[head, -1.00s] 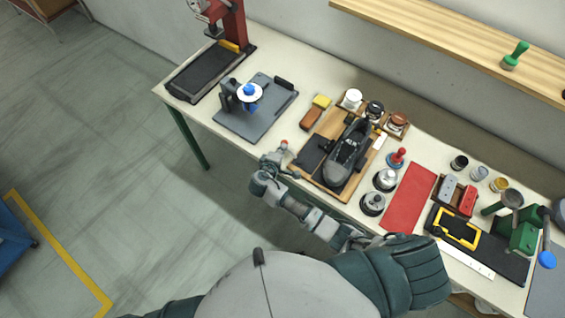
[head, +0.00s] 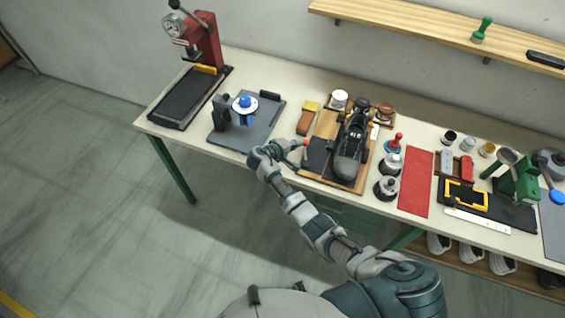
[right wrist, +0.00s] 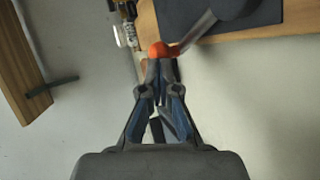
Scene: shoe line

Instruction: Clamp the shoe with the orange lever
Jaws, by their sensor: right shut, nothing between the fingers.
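The dark grey shoe (head: 347,165) lies on a wooden fixture board (head: 313,171) on the bench. The lever's orange knob (head: 306,143) shows at the board's left side. In the right wrist view the orange knob (right wrist: 158,50) sits on a grey lever arm (right wrist: 196,31) slanting up to the right. My right gripper (head: 299,150) is at the board's left edge, by the knob. In the right wrist view its fingertips (right wrist: 159,66) are together just below the knob, with nothing between them. I cannot tell whether they touch it. My left gripper is out of view.
A grey plate with a blue-topped fixture (head: 244,104) stands left of the board, and a red press (head: 205,45) beyond it. Dark-based pots (head: 386,188), a red mat (head: 417,182) and a green tool (head: 520,181) lie to the right. A shelf (head: 420,28) runs behind.

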